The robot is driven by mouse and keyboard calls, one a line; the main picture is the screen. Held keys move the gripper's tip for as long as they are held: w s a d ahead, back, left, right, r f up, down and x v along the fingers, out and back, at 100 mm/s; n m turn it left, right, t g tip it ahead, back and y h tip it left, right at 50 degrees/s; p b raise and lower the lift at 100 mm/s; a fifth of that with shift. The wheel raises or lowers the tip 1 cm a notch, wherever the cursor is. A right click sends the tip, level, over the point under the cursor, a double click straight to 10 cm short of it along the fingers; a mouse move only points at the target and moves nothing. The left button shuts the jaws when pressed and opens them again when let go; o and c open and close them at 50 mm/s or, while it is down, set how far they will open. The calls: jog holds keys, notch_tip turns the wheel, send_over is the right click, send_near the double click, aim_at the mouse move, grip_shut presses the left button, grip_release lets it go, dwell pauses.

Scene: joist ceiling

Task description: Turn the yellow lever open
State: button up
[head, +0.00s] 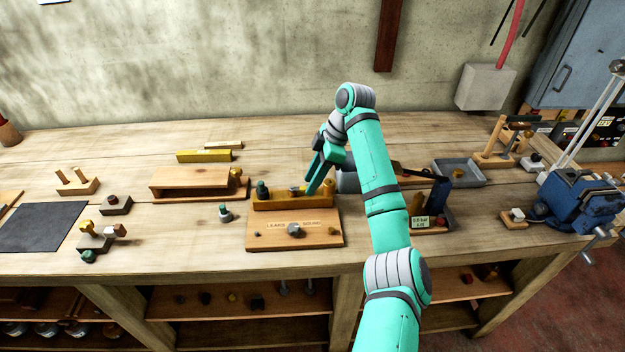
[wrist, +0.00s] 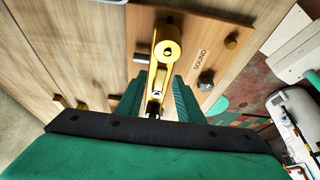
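The yellow lever (wrist: 167,52) shows in the wrist view, with a round boss at its far end and a narrower arm reaching toward my gripper. It is mounted at a wooden board (wrist: 205,47) with lettering. My gripper (wrist: 157,100) is open, with one green finger on each side of the lever's near end; I cannot tell whether either finger touches it. In the head view my gripper (head: 315,187) points down at the right part of a yellow fixture (head: 290,203) behind the lettered board (head: 270,241). The lever itself is hard to make out there.
A grey knob (head: 294,230) stands on the board. A wooden shelf-like block (head: 190,182) is to the left, and a small card stand (head: 432,215) to the right. A blue vise (head: 575,200) sits at the right edge.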

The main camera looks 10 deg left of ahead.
jog(key=v, duration=1)
jog(key=shift+d+r, duration=0.15)
jog(key=shift+r, duration=0.15)
jog(key=shift+w, duration=0.1)
